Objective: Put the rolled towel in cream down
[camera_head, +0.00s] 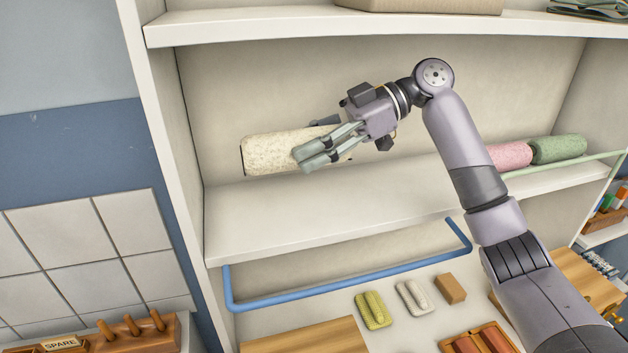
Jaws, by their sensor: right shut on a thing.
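The rolled towel in cream (268,155) is a speckled, pale roll lying lengthwise in front of the back panel of the shelf unit. My right gripper (318,152) is shut on its right end, with the fingers across the roll. The towel is over the left part of the middle shelf (300,220). I cannot tell whether its underside touches the shelf board. The far finger is partly hidden behind the towel. My left gripper is not in view.
Pink (509,154) and green (558,149) rolls lie on the shelf's right. A blue rail (345,288) runs below the front edge. An upper shelf (280,28) is overhead. The middle shelf's left part is bare. Yellow (373,310) and white (414,298) bundles lie below.

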